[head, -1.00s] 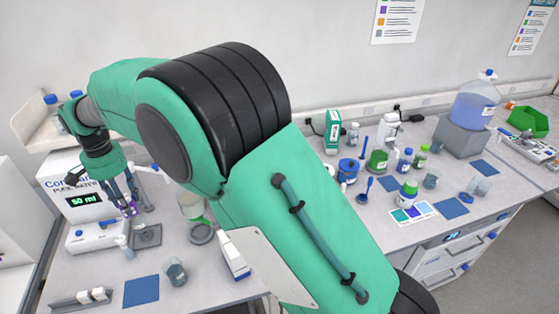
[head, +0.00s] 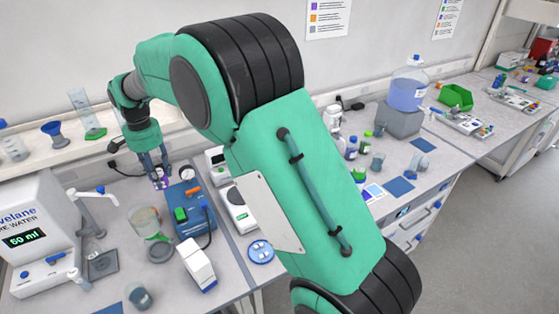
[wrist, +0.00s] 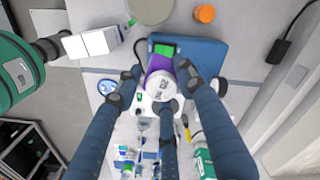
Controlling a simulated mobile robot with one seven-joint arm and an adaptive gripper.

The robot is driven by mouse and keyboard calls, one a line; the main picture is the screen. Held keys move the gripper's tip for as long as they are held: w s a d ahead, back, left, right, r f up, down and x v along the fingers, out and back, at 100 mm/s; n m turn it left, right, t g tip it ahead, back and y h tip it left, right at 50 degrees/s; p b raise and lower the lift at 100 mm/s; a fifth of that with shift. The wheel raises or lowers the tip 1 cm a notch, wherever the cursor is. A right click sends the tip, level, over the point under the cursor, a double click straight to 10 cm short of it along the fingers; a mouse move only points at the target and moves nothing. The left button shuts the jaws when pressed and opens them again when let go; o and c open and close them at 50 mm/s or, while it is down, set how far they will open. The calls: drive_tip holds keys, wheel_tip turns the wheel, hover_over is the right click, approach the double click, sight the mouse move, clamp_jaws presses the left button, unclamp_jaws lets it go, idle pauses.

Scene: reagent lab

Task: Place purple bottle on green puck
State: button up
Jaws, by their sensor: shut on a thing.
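My gripper (head: 160,172) is shut on the purple bottle (head: 162,184), held close to the blue box-shaped device (head: 187,222). In the wrist view my gripper (wrist: 160,92) has its fingers around the bottle, with its white top (wrist: 159,86) and purple side (wrist: 154,64) showing. The bottle appears over or beside the blue device (wrist: 205,50); I cannot tell whether it touches it. A small green block (head: 180,213) is on that device and shows beside the bottle in the wrist view (wrist: 165,49). I cannot make out a separate green puck for certain.
A water dispenser (head: 30,235) stands at left and a white box (head: 197,262) in front. A beaker (head: 144,221) is left of the blue device. A shelf (head: 50,155) runs behind. My arm hides much of the bench's middle.

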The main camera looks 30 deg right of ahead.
drive_tip(key=s+d+m+p, duration=0.1)
drive_tip(key=s+d+m, duration=0.15)
drive_tip(key=d, duration=1.25)
drive_tip(key=s+d+m+p, duration=0.15)
drive_tip(key=d+m, duration=0.25)
drive_tip(key=d, duration=1.1)
drive_tip(key=s+d+m, duration=0.3)
drive_tip(key=d, duration=1.2)
drive_tip(key=s+d+m+p, duration=0.2)
drive_tip(key=s+d+m, duration=0.4)
drive_tip(key=s+d, duration=1.4)
wheel_tip(320, 180, down, 11)
drive_tip(key=w+d, duration=0.1)
drive_tip(key=d, duration=0.1)
drive_tip(key=shift+w+d, duration=0.15)
drive_tip(key=shift+w, duration=0.2)
drive_tip(key=shift+n, duration=0.25)
drive_tip(key=w+d, duration=0.3)
drive_tip(key=w, duration=0.1)
drive_tip(key=w+d+f, duration=0.1)
drive_tip(key=w+d, duration=0.3)
drive_tip(key=w+d+p, duration=0.1)
drive_tip(key=w+d, duration=0.2)
drive_tip(key=d, duration=0.1)
drive_tip(key=shift+w+f, duration=0.25)
drive_tip(key=shift+w, duration=0.15)
